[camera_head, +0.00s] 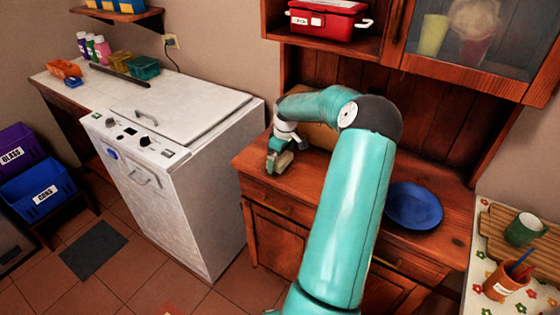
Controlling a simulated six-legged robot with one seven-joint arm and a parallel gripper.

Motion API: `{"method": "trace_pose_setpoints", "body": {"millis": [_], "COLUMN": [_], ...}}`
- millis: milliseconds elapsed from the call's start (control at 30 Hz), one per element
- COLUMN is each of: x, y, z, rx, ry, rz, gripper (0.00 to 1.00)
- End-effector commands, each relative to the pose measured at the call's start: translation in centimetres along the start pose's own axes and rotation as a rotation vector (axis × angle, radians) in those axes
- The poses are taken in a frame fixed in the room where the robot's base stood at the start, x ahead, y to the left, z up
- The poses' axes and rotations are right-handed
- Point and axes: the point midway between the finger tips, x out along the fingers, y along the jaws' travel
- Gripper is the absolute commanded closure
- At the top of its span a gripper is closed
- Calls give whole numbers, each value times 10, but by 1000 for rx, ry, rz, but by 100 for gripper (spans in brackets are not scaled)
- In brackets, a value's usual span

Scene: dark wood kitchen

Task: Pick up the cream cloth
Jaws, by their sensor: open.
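A small cream piece (284,161), which looks like the cream cloth, lies at the left end of the wooden cabinet top. My gripper (277,159) is open and points down right at it. Its jaws partly cover the cream piece, so I cannot tell whether they touch it or are around it. My teal arm reaches over the counter from the front and hides part of the surface.
A blue plate (414,205) sits on the cabinet top (455,220) to the right of my arm. A tan board (318,136) stands behind my gripper. The white washing machine (185,160) stands to the left.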

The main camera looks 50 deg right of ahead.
Motion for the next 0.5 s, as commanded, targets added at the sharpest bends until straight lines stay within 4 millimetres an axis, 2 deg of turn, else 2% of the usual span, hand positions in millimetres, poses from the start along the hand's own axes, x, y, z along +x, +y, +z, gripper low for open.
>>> {"method": "trace_pose_setpoints", "body": {"millis": [100,267,500], "x": [0,0,-1], "y": [0,0,0], "z": [0,0,0], "rx": [0,0,0], "ry": [0,0,0], "rz": [0,0,0], "gripper": [2,33,36]}}
